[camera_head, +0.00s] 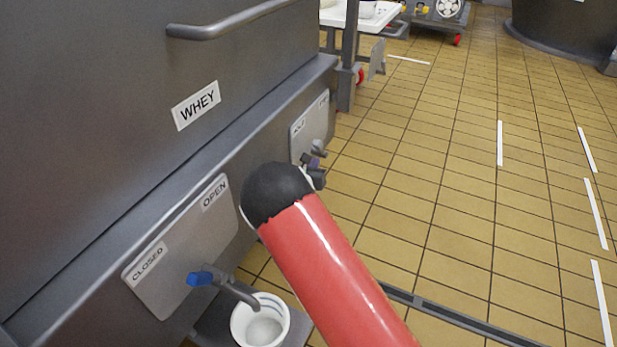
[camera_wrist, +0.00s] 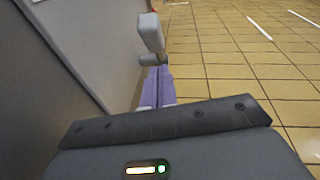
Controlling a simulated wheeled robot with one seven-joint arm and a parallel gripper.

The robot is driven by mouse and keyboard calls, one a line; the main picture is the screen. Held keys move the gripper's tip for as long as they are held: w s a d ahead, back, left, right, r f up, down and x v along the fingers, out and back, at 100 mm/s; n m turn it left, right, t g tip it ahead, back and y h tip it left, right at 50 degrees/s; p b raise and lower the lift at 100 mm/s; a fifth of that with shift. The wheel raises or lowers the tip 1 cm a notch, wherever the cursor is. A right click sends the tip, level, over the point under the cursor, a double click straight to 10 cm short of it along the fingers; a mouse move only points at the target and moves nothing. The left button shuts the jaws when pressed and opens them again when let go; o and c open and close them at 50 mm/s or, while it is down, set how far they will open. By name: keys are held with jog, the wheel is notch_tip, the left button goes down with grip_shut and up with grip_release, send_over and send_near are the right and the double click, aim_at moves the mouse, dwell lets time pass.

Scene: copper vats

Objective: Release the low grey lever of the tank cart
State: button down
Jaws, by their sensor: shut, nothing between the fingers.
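The low grey lever (camera_head: 319,148) sticks out from a pale plate (camera_head: 309,124) low on the side of the tank cart (camera_head: 110,120). In the wrist view the grey lever (camera_wrist: 152,34) stands just beyond my fingertips, its handle upright in the picture. My gripper (camera_wrist: 157,76) is shut and empty, its purple fingers side by side. Their tips are at or very near the lever's base; I cannot tell whether they touch. In the head view my gripper (camera_head: 314,163) is mostly hidden behind the black end of my red arm. The plate's small labels are too small to read surely.
A nearer plate (camera_head: 180,250) reads CLOSED and OPEN, with a blue-handled tap (camera_head: 200,278) above a white bucket (camera_head: 260,322). A WHEY label (camera_head: 196,105) and a handle bar (camera_head: 230,22) are on the tank. Tiled floor (camera_head: 450,190) at right is free; a white table stands behind.

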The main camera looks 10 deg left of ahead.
aim_at(320, 149)
jog(key=shift+w+d+r, duration=0.1)
jog(key=shift+w+r, duration=0.65)
jog(key=shift+w, duration=0.25)
